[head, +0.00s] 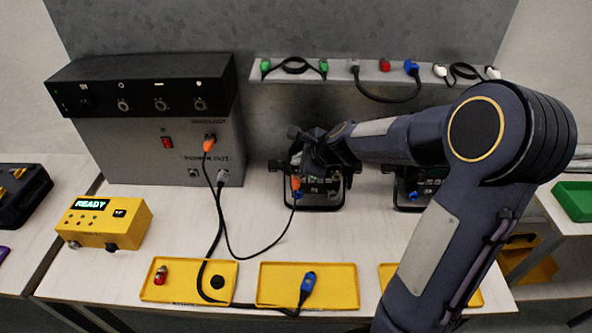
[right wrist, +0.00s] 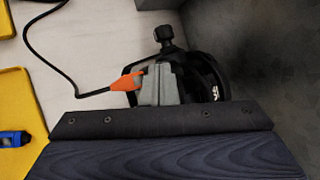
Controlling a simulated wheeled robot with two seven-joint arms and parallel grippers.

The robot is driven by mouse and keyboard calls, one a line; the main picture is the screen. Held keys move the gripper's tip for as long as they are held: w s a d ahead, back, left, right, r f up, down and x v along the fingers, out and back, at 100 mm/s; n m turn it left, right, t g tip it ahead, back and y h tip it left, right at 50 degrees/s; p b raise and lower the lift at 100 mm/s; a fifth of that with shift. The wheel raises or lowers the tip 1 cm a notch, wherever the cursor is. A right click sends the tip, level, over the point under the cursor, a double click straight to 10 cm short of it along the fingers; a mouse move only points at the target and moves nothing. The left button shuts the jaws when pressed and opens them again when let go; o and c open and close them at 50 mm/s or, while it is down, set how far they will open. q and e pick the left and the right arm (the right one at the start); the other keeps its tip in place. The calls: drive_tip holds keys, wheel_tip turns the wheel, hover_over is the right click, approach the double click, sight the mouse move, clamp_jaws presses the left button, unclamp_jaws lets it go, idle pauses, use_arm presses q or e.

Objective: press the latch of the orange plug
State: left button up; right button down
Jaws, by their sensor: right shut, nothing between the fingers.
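An orange plug (head: 295,183) sits at the front of the middle par can (head: 325,188), and my right gripper (head: 306,158) is just above it. The latch itself is too small to make out. Another orange plug (head: 208,144) is in the power unit (head: 160,150), with a black cable running between the two. My left gripper is not in view.
Yellow trays (head: 262,303) line the front edge; one holds a blue plug (head: 308,282). A yellow READY box (head: 105,221) stands at left. A second par can (head: 412,190) is partly behind my right arm. A shelf (head: 340,72) with cables is behind. Cables cross the table left of the can.

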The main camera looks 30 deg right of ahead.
wheel_tip(320, 180, up, 3)
drive_tip(key=shift+f+p, duration=0.1)
drive_tip(key=shift+p, duration=0.95)
drive_tip(key=shift+f, duration=0.1)
drive_tip(key=s+a+r+n+y, duration=0.2)
drive_tip(key=s+a+r+n, duration=0.15)
drive_tip(key=s+n, duration=0.25)
drive_tip(key=s+a+r+n+y, duration=0.1)
drive_tip(key=s+a+r+n, duration=0.2)
drive_tip(key=s+a+n, duration=0.3)
drive_tip(key=s+a+f+n+g, duration=0.2)
drive_tip(key=s+f+n+g, duration=0.1)
drive_tip(key=s+n, duration=0.8)
drive_tip(key=s, duration=0.5)
drive_tip(key=shift+a+h, duration=0.2)
drive_tip(key=shift+h, duration=0.2)
